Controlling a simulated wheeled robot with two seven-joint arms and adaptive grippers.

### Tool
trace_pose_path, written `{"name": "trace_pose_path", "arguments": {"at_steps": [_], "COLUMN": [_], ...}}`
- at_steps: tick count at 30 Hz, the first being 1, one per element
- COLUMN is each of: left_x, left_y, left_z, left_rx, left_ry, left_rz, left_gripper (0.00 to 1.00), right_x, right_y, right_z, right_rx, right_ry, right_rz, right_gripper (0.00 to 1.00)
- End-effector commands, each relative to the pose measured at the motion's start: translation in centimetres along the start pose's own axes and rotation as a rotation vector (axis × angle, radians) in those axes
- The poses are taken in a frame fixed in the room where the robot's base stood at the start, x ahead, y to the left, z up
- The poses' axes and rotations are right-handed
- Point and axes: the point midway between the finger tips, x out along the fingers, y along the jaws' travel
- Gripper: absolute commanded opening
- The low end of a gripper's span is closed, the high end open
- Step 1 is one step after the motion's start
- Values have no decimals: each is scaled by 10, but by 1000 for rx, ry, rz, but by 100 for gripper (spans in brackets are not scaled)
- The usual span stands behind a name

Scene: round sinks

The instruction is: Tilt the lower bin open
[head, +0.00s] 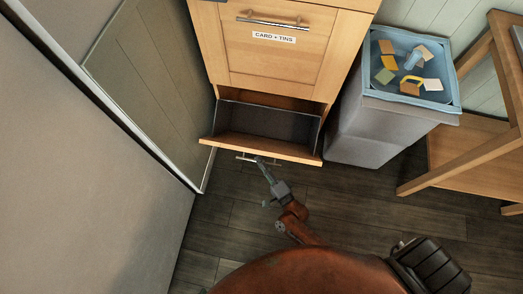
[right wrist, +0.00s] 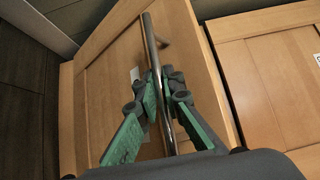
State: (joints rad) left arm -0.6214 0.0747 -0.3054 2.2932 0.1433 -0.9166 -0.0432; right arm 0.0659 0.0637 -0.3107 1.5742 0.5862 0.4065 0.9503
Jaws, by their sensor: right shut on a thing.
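The lower bin (head: 265,147) is tilted out from the wooden cabinet, and its dark inside shows from above. Its front panel leans outward, with a metal bar handle (head: 243,158) on the outer face. My right gripper (head: 262,166) is at this handle. In the right wrist view, its green-padded fingers (right wrist: 163,95) are on either side of the bar (right wrist: 152,50), shut on it. The gripper hides part of the bar and a pale label on the panel. My left gripper is not in view.
The upper bin front (head: 272,60), labelled "CARD + TINS", is closed above. A grey waste bin (head: 365,132) with rubbish on top stands close at right, beside a wooden shelf unit (head: 470,150). A wall panel (head: 150,90) is at left. Dark floor (head: 235,215) lies clear in front.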

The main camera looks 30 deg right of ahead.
Motion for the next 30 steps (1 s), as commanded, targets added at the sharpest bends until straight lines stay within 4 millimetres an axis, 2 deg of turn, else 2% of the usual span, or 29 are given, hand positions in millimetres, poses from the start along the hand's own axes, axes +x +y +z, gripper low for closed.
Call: {"name": "trace_pose_path", "arguments": {"at_steps": [11, 12, 19, 30], "left_x": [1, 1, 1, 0], "left_y": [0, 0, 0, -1], "left_z": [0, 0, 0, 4], "left_rx": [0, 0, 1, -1], "left_ry": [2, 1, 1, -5], "left_rz": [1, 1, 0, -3], "left_gripper": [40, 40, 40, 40], "right_x": [-1, -1, -1, -5], "right_y": [2, 2, 1, 1], "right_z": [0, 0, 1, 0], "right_rx": [0, 0, 0, -1], "right_ry": [1, 1, 0, 1], "right_rz": [3, 3, 1, 0], "right_gripper": [0, 10, 25, 25]}}
